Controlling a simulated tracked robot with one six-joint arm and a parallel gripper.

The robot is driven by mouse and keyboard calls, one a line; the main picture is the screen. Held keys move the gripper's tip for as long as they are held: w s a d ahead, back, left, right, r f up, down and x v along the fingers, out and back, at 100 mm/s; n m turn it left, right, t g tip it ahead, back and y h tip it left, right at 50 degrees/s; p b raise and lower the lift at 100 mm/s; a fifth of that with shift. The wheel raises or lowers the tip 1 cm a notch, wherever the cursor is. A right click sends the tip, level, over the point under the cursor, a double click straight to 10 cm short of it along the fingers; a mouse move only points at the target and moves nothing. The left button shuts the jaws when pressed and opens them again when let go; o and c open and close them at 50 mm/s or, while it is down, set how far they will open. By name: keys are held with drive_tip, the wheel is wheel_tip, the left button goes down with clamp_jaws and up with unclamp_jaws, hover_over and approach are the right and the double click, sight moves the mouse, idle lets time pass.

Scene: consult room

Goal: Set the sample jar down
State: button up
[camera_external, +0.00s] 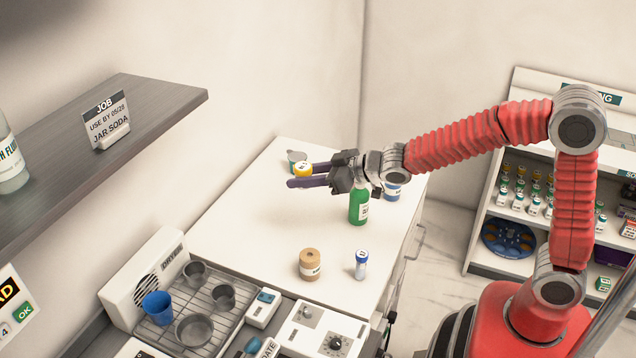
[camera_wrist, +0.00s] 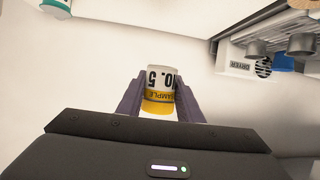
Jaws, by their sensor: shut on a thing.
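The sample jar (camera_wrist: 161,78) is white with a yellow band or lid and dark print, "SAMPLE" and a number. It sits between the two purple fingers of my gripper (camera_wrist: 160,100), which are shut on it. Its print reads upside down in the wrist view. In the external view my gripper (camera_external: 312,176) reaches left over the far part of the white worktop (camera_external: 255,230). I cannot tell whether the jar touches the worktop.
A green bottle (camera_external: 358,208) stands below my wrist, with a blue-labelled jar (camera_external: 392,192) beside it. A grey item (camera_external: 296,156) is behind the fingers. A brown jar (camera_external: 309,266) and a small vial (camera_external: 361,265) stand nearer. The worktop's left middle is clear. A drying rack (camera_external: 205,308) is front left.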

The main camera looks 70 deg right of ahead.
drive_tip(key=w+d+r+n+y, duration=0.1)
drive_tip(key=w+r, duration=0.1)
drive_tip(key=w, duration=0.4)
drive_tip(key=n+g+y, duration=0.2)
drive_tip(key=n+y, duration=0.2)
drive_tip(key=y, duration=0.1)
hover_over(274, 200)
wheel_tip(274, 200, down, 10)
drive_tip(key=shift+f, duration=0.25)
drive_tip(key=shift+f, duration=0.15)
drive_tip(key=shift+f, duration=3.25)
drive_tip(key=shift+f, duration=0.45)
